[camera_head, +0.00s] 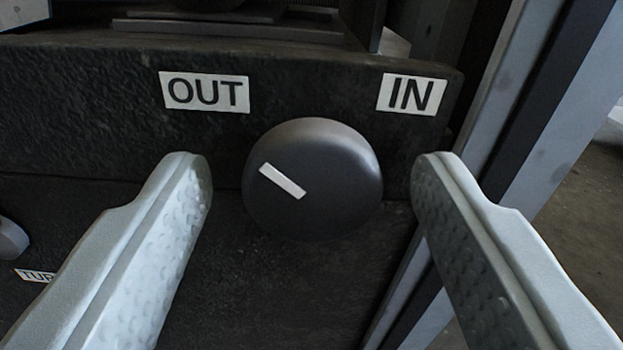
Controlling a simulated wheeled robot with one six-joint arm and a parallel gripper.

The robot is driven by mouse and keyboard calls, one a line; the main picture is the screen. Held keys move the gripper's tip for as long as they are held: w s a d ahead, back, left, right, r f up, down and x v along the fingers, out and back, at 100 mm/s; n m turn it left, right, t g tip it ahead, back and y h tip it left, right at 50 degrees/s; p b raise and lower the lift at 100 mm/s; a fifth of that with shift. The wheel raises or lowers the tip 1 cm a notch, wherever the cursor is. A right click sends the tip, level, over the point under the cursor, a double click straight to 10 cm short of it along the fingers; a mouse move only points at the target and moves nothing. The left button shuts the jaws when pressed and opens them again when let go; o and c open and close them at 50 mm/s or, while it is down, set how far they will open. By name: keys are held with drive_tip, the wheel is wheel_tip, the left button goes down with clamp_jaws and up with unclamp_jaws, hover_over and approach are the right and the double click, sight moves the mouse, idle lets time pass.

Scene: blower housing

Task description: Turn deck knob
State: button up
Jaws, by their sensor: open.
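The deck knob (335,180) is a dark round knob on the black panel in the middle of the view. Its white pointer mark (283,181) slants up to the left, toward the side of the OUT label. The OUT label (205,92) is above left of the knob and the IN label (411,94) is above right. My gripper (311,165) is open, with one pale finger on each side of the knob. A gap shows between each fingertip and the knob. I cannot tell how far the fingertips are from the panel in depth.
The black panel (80,110) fills most of the view. A grey upright post (500,90) stands close to the right of the panel, near my right finger. Another knob (12,240) and a partly hidden label (35,275) are at the left edge.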

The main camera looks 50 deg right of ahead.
drive_tip(key=c, duration=1)
drive_tip(key=m, duration=0.5)
drive_tip(key=shift+m, duration=2.4)
drive_tip(key=o, duration=1)
